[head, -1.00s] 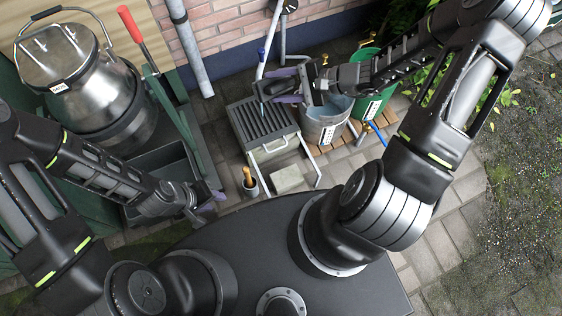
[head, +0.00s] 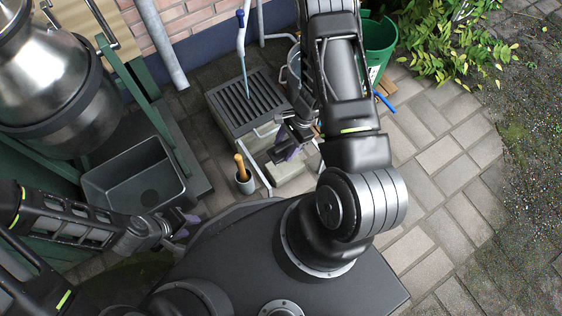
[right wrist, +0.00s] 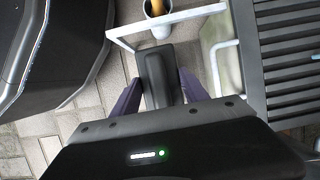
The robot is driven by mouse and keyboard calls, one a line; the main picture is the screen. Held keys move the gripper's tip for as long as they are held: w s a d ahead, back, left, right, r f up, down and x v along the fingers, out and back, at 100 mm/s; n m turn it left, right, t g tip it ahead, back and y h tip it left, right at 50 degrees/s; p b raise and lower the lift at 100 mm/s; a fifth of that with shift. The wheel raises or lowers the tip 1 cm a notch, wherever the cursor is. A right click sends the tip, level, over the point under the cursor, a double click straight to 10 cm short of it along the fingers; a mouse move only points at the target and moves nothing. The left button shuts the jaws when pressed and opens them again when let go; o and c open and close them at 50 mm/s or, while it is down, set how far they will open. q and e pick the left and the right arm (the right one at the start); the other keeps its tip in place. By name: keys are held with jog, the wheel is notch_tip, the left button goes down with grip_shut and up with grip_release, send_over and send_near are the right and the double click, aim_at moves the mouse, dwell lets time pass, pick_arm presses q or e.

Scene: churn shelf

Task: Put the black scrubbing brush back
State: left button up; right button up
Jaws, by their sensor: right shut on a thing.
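My right gripper (head: 287,152) is low beside the front right of the slatted stand in the head view. In the right wrist view its purple fingers are shut on a dark, block-shaped thing (right wrist: 157,75), which I take to be the black scrubbing brush. In the head view the brush is hard to tell from the dark gripper. Its bristles are not visible.
A grey slatted stand (head: 225,112) with white tube legs stands against the wall, with a blue-and-white handled tool (head: 242,50) above it. A small pot (head: 245,184) holds a wooden handle. A grey basin (head: 120,190), a steel churn (head: 40,85) and a green bucket (head: 380,40) stand around.

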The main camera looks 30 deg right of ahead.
jog(key=shift+f+b, duration=1.25)
jog(key=shift+f, duration=1.8)
jog(key=shift+f+b, duration=0.8)
jog(key=shift+f, duration=1.1)
jog(key=shift+f, duration=0.2)
jog(key=o, duration=1.6)
jog(key=shift+r, duration=0.1)
